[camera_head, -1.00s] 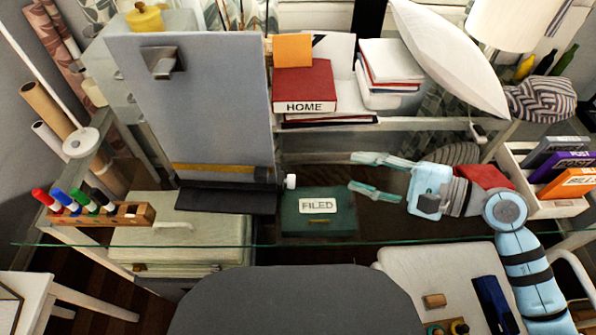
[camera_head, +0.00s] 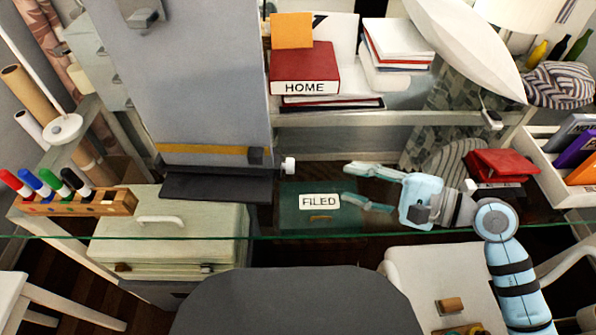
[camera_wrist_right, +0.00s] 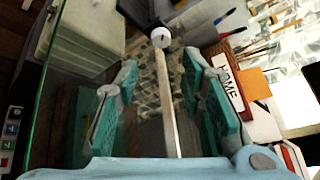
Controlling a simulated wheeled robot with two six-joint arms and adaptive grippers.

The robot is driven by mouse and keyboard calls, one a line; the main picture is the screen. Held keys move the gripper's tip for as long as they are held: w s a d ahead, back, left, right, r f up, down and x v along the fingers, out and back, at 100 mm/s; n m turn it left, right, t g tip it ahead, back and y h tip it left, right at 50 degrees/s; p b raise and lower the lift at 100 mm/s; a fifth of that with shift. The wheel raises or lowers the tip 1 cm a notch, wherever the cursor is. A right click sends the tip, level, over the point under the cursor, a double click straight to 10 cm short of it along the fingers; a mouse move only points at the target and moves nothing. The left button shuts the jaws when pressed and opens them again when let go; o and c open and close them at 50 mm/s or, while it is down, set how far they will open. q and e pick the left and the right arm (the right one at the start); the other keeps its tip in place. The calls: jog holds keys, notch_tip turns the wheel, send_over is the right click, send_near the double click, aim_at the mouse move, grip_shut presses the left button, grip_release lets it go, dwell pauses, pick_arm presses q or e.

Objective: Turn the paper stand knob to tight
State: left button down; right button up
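The paper stand (camera_head: 205,100) is a tall grey board on a dark ledge, on the glass desk at the left. Its white knob (camera_head: 288,165) sticks out at the right end of the ledge; it also shows at the top of the right wrist view (camera_wrist_right: 161,37). My right gripper (camera_head: 346,184) is open and empty, to the right of the knob and apart from it, its fingers pointing left. In the right wrist view (camera_wrist_right: 160,85) its teal finger pads are wide apart, with the knob beyond them. My left gripper is not in view.
A green box labelled FILED (camera_head: 318,222) shows below and left of my right gripper. A red HOME book (camera_head: 305,72) lies behind on the shelf. A marker holder (camera_head: 80,203) stands at the left. A grey chair back (camera_head: 295,300) is in front.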

aim_at(288, 166)
jog(key=x, duration=1.3)
grip_shut()
